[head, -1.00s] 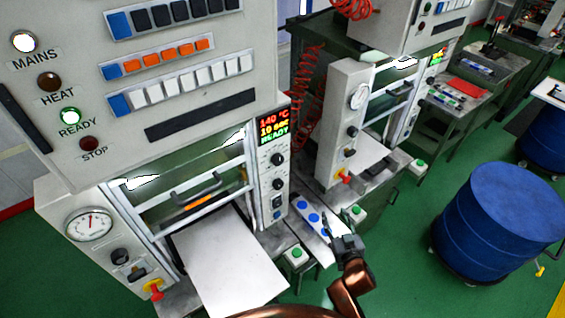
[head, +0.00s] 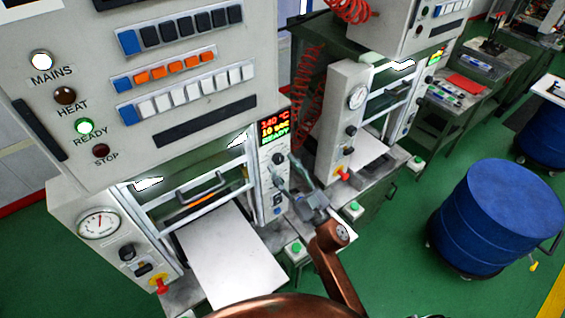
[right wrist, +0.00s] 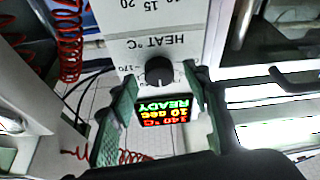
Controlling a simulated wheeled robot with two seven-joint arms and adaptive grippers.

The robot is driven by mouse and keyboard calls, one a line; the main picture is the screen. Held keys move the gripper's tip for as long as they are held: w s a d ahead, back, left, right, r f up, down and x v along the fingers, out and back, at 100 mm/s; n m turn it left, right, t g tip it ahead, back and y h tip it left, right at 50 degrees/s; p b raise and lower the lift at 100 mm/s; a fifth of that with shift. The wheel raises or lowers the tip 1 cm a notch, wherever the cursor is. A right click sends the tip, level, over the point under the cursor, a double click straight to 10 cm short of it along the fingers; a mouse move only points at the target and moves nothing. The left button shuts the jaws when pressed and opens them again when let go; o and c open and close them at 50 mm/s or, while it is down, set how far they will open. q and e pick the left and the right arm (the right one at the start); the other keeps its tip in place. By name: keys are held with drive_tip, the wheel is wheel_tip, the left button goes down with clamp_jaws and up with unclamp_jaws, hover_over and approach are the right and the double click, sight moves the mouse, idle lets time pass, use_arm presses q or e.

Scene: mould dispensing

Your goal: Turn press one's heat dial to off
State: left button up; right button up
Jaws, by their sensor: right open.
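The heat dial (head: 277,159) of press one is a small black knob below the lit display (head: 275,127) on the press's right-hand panel. In the right wrist view the heat dial (right wrist: 159,71) shows upside down, under a "HEAT °C" label. My right gripper (head: 285,168) is open, its fingers pointing at the panel near the dial. In the right wrist view its fingers (right wrist: 160,78) stand on either side of the dial, with gaps showing on both sides. I cannot tell whether a fingertip touches the panel. My left gripper is not in view.
The display reads 140 °C, 10 sec, READY. A white plate (head: 225,262) sticks out of press one. A green button box (head: 295,250) stands below the gripper. A second press (head: 345,110) is close on the right, and a blue drum (head: 500,220) stands beyond.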

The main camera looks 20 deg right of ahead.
drive_tip(key=shift+w+a+r, duration=0.15)
drive_tip(key=shift+w+r, duration=0.05)
drive_tip(key=shift+w, duration=0.25)
drive_tip(key=c, duration=1.1)
